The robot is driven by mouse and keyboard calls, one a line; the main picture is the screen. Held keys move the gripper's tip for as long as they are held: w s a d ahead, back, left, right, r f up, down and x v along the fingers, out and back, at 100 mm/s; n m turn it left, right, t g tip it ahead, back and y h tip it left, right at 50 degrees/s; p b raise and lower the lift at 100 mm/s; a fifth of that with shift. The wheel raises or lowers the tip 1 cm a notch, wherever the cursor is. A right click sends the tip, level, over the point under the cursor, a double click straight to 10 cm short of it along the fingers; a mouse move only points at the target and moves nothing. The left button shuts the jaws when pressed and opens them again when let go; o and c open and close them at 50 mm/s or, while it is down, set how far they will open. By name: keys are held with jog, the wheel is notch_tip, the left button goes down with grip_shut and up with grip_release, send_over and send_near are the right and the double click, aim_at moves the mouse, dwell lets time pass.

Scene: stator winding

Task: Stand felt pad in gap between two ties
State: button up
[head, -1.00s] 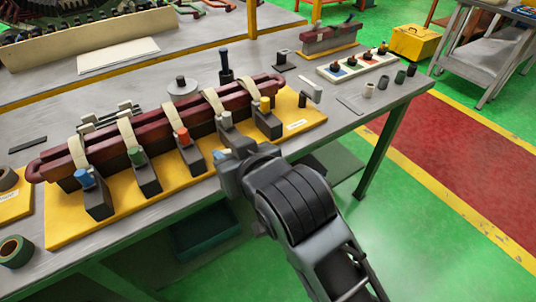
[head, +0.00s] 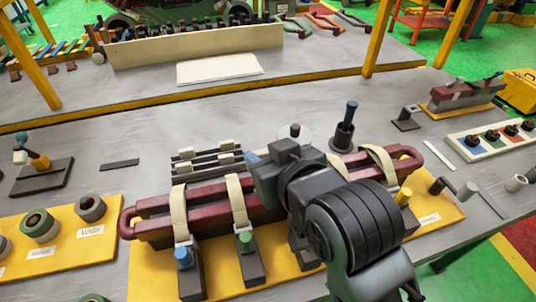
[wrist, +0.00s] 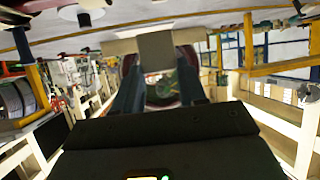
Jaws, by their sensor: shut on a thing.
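The maroon coil (head: 158,228) lies lengthwise on a yellow board, wrapped by several cream ties. Two ties show left of my arm, a left one (head: 180,213) and another (head: 237,200); a further tie (head: 380,163) shows to the right. My arm hides the coil's middle. My gripper (head: 256,160) is above the coil, just right of the second tie.
Posts with coloured caps, one blue (head: 183,257), stand along the coil's front. A rack of dark strips with white blocks (head: 205,155) lies behind it. A dark upright holder (head: 344,133) stands behind right.

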jog(key=shift+f+b, duration=2.9)
jog(key=shift+f, duration=0.45)
jog(key=o, duration=1.2)
jog(key=v, duration=0.8)
jog(key=shift+b, duration=0.3)
jog(key=shift+f, duration=0.1)
